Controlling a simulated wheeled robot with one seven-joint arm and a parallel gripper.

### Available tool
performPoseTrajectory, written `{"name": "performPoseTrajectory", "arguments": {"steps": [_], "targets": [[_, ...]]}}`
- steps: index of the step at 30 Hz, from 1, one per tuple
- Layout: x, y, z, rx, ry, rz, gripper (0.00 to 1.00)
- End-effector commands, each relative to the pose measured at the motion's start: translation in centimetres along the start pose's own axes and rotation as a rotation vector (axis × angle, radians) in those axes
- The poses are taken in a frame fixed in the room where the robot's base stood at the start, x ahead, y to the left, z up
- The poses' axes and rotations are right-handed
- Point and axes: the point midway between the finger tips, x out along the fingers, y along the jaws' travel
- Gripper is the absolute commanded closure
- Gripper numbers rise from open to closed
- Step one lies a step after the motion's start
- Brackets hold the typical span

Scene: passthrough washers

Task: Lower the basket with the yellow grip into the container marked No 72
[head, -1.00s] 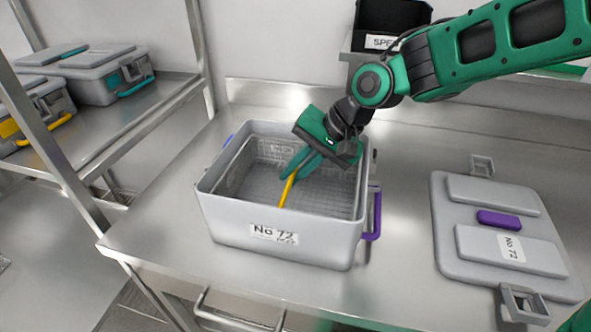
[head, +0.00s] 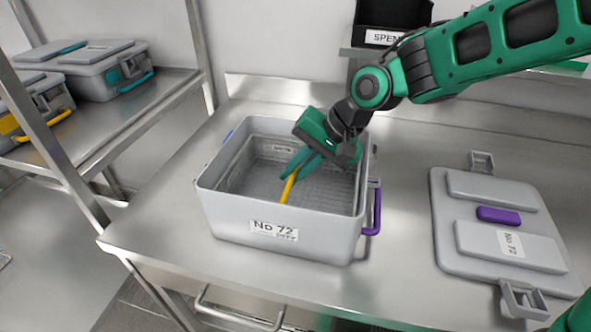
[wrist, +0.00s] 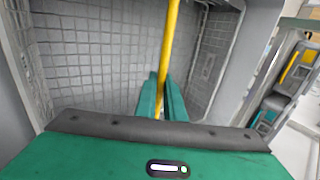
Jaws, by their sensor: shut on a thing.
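The grey container marked No 72 (head: 330,240) stands open on the steel table, with a purple handle on its right side. The wire basket (head: 240,178) is inside the container's walls; its mesh also shows in the wrist view (wrist: 95,70). I cannot tell whether it touches the container's floor. The yellow grip (head: 287,188) crosses the basket, and it also shows in the wrist view (wrist: 168,50). My gripper (head: 294,172) reaches down into the container with its green fingers shut on the yellow grip. The fingers hide part of the grip.
The lid (head: 447,235) marked No 72 lies flat on the table at the right. A black bin (head: 392,15) stands on a raised ledge behind. Closed grey cases (head: 100,72) stand on the left shelf. The table between container and lid is clear.

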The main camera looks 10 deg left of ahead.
Motion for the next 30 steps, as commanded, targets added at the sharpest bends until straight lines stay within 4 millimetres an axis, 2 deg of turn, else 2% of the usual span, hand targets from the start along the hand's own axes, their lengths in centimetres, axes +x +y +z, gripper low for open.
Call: {"name": "performPoseTrajectory", "arguments": {"steps": [30], "targets": [[1.1,0.7,0.0,0.001,-0.001,0.000,1.00]]}}
